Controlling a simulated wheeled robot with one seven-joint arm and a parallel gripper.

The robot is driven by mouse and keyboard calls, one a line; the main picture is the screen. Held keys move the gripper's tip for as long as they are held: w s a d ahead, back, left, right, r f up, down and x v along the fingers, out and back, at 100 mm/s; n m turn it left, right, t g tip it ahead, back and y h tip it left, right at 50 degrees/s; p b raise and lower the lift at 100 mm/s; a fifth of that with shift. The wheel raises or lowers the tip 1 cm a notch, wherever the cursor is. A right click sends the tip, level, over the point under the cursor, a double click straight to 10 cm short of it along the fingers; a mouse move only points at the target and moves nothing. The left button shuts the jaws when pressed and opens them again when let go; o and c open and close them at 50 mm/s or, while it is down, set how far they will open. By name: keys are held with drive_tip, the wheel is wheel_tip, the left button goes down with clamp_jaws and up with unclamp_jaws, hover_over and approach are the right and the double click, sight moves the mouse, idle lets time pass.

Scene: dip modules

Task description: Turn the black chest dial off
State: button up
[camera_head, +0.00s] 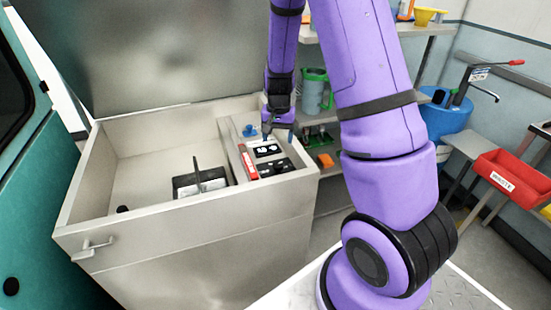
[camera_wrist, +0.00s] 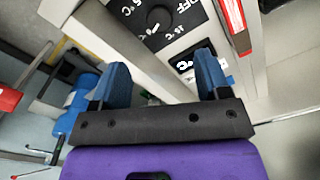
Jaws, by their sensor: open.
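The metal chest (camera_head: 190,235) stands open with its lid raised behind it. On the ledge at its right are black panels with white marks (camera_head: 268,150). In the wrist view a black panel holds a round black dial (camera_wrist: 160,18), with white °C marks and the word OFF (camera_wrist: 187,8) around it. I cannot tell where the dial points. My gripper (camera_wrist: 162,70) is open, its two blue fingers spread and empty, apart from the dial. In the head view my gripper (camera_head: 268,130) is above the ledge, partly hidden by the arm.
A red strip (camera_head: 247,161) lies beside the panels. A dark tray (camera_head: 185,187) sits in the chest's main compartment. Behind are a shelf with a green jug (camera_head: 315,91), a blue drum (camera_head: 447,119) and a red bin (camera_head: 515,176) at the right.

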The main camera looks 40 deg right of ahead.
sight(278, 164)
drive_tip(key=f, duration=1.1)
drive_tip(key=shift+w+d+f, duration=0.25)
drive_tip(key=shift+d+f, duration=0.05)
drive_tip(key=shift+f, duration=0.1)
drive_tip(key=shift+c, duration=0.4)
drive_tip(key=c, duration=0.8)
drive_tip(key=shift+c, duration=0.2)
